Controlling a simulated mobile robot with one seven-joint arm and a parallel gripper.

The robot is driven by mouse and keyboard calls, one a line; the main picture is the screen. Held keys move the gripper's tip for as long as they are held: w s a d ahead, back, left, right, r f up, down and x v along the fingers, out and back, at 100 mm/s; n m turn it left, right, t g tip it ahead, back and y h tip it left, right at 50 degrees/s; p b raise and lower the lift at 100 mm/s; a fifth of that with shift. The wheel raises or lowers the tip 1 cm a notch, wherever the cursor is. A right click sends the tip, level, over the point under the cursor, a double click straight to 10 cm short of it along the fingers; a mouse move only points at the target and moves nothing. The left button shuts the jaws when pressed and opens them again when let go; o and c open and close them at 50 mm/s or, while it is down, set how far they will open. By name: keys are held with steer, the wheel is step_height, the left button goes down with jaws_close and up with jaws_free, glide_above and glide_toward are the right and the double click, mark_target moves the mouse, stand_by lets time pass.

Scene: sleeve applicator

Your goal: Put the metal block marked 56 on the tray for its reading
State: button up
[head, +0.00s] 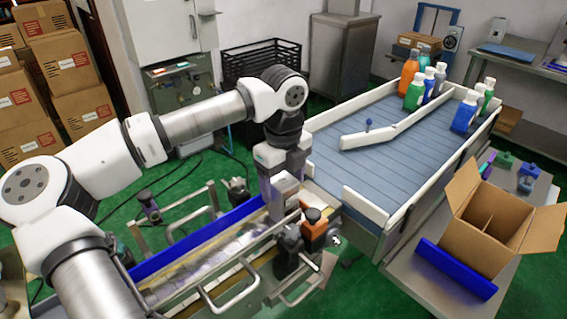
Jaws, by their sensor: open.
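My gripper (285,195) points down at the end of my arm, over the narrow conveyor with the clear guard and beside an orange-and-grey fitting. It looks open; its fingertips are small and partly hidden, and I see nothing held in it. I cannot make out a metal block marked 56; no marking of that kind is readable. I cannot tell which thing is the tray for the reading. A round dial device (452,38) stands at the back beside a blue frame and a cardboard box.
A wide conveyor (355,165) with white rails carries several bottles (411,72) at its far end. An open carton (490,222) and a blue bar (455,268) sit on the right table, near small coloured parts (503,160). Stacked boxes (65,60) stand left.

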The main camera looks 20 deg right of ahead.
steer(key=shift+f, duration=0.3)
steer(key=shift+c, duration=0.4)
steer(key=c, duration=1.3)
steer(key=shift+a, duration=0.1)
